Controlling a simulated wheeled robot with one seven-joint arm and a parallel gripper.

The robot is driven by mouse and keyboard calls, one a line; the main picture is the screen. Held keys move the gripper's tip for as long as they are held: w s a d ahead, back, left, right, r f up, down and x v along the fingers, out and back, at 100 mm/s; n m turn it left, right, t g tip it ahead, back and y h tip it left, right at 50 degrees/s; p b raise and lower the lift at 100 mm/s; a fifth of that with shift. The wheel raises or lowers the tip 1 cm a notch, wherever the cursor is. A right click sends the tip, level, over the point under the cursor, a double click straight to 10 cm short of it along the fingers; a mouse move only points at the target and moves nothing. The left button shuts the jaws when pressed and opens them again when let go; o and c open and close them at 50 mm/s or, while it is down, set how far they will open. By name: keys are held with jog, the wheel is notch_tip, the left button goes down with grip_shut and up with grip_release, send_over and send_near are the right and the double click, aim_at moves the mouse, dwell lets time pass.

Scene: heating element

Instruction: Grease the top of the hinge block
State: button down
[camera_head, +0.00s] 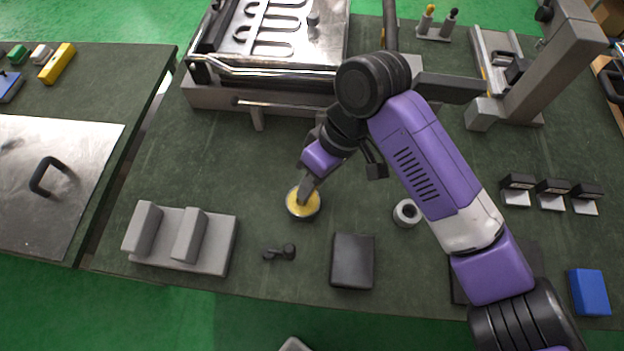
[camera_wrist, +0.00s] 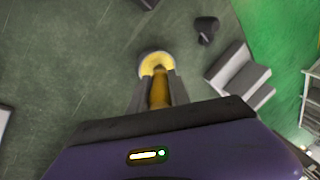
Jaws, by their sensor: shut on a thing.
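In the wrist view the fingers (camera_wrist: 158,84) are shut on an amber, handle-like tool (camera_wrist: 159,92). Its far end overlaps the pot (camera_wrist: 148,60); I cannot tell whether it touches the grease. The tool's tip is hidden. No part is clearly identifiable as the hinge block; a grey block with two raised uprights (camera_head: 210,250) stands at the bench's front left, also in the wrist view (camera_wrist: 236,72).
A metal tray machine with a looped element (camera_head: 270,25) and front bar is at the back. A small black part (camera_head: 280,252), a dark box (camera_head: 352,262) and a grey ring (camera_head: 407,213) lie near the pot. A grey column (camera_head: 545,75) stands at back right.

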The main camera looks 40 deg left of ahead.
jog(key=shift+r+p, duration=3.4)
jog(key=shift+r, duration=0.1)
jog(key=shift+s+f, duration=0.1)
